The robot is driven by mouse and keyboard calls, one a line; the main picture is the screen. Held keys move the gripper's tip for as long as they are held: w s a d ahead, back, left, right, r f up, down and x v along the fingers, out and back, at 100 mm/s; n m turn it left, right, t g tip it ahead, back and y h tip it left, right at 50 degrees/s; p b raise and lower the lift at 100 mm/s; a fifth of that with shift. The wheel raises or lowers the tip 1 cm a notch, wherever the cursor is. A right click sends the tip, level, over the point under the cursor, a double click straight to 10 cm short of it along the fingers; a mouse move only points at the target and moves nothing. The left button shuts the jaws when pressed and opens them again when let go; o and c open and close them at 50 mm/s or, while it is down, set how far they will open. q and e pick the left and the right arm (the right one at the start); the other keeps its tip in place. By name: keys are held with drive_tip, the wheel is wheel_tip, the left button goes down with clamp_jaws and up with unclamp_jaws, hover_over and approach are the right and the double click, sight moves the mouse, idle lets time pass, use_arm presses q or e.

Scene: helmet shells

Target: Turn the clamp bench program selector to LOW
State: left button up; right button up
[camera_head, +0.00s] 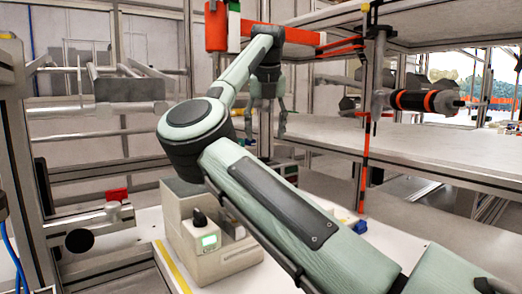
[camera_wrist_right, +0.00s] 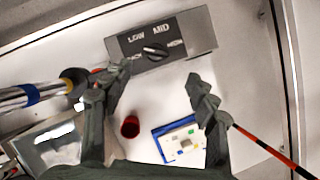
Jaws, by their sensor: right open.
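In the right wrist view, a grey panel carries a dark program selector knob (camera_wrist_right: 155,52) with printed labels around it. LOW is at its upper left and MID above it; the other labels are too blurred to read surely. I cannot tell which label the knob points at. My right gripper (camera_wrist_right: 158,88) is open and empty, its fingers apart below the panel in the picture and not on the knob. In the head view the right gripper (camera_head: 266,125) hangs with its fingers down, beyond my arm's elbow. My left gripper does not show.
A beige box (camera_head: 185,235) with a black knob and green screen stands on the white surface. A red cup (camera_wrist_right: 131,126) and a blue-edged tray (camera_wrist_right: 160,153) lie near the right gripper. Shelves with orange-red rails (camera_head: 330,48) stand behind it.

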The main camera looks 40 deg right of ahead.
drive_tip(key=shift+w+x, duration=0.15)
drive_tip(key=shift+x, duration=1.7)
drive_tip(key=shift+w+x, duration=0.1)
drive_tip(key=shift+x, duration=1.75)
drive_tip(key=shift+a, duration=0.2)
drive_tip(key=shift+r, duration=0.1)
drive_tip(key=c, duration=1.2)
